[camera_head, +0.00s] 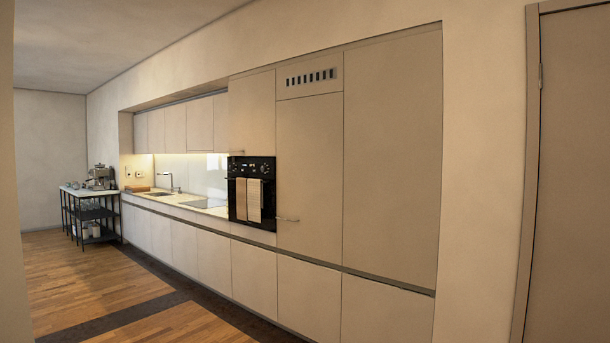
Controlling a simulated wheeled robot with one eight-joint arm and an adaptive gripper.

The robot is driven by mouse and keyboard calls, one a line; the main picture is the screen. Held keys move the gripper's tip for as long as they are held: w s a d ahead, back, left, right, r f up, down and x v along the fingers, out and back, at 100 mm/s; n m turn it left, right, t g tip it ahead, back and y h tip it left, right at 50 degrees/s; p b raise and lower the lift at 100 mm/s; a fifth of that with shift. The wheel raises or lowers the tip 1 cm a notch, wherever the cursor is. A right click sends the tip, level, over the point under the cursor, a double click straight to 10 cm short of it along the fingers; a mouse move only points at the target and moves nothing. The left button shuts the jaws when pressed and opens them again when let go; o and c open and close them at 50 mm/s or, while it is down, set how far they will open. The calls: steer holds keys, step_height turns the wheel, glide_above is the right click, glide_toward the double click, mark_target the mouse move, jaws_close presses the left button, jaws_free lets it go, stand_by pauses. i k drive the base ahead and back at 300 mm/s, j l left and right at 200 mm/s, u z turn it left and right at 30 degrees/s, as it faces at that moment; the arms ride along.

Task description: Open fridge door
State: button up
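A tall beige door panel (309,172) under a slotted vent grille (310,77) stands right of the oven and looks like the fridge door. It is flush with the panels around it, with no open gap showing. A small horizontal bar handle (287,219) sits low on its left side. My gripper is not in view.
A black oven (251,189) with two towels hanging on it is left of the tall door. A plain tall panel (392,155) is to the right. A dark-framed shelf table (90,212) stands far left. The wooden floor (95,285) in front of the cabinets is clear.

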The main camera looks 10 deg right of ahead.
mark_target(310, 145)
steer(key=i, duration=0.65)
steer(key=i+l+u, duration=0.1)
steer(key=i, duration=0.5)
